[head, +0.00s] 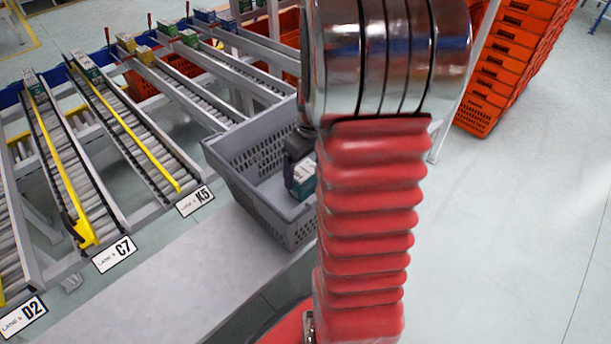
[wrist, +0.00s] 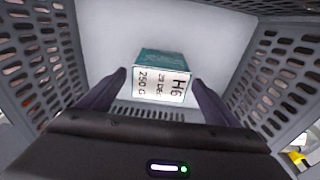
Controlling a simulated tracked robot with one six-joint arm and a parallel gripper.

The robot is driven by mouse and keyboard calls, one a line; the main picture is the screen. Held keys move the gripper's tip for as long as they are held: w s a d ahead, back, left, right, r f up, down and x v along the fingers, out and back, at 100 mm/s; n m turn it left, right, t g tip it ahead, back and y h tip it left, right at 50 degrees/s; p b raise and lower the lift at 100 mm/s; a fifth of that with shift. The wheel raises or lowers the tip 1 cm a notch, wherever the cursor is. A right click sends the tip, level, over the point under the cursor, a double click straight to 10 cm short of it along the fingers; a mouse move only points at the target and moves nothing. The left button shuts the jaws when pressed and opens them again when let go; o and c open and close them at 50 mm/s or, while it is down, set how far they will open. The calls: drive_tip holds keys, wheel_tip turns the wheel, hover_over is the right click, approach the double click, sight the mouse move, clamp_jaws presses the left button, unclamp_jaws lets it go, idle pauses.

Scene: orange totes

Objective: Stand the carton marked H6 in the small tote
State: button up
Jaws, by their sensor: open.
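The carton marked H6 (wrist: 160,78) is teal with a white label reading H6 and 250 G. It is inside the small grey tote (wrist: 262,75), over or on its pale floor; I cannot tell if it touches. My gripper (wrist: 158,92) is open, with one dark finger on each side of the carton and a gap showing beside it. In the head view the grey tote (head: 222,160) stands at the end of the lanes. The carton (head: 304,175) shows partly there, next to my dark gripper (head: 292,172). My red arm hides the tote's right part.
Roller lanes with signs D2 (head: 24,316), C7 (head: 114,254) and K5 (head: 195,201) lie to the left, with cartons at their far ends. Orange totes (head: 512,60) are stacked at the back right. Floor at right is clear.

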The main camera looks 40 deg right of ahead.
drive_tip(key=r, duration=0.5)
drive_tip(key=s+r, duration=0.1)
drive_tip(key=r, duration=0.1)
drive_tip(key=shift+r, duration=0.35)
idle(0.4)
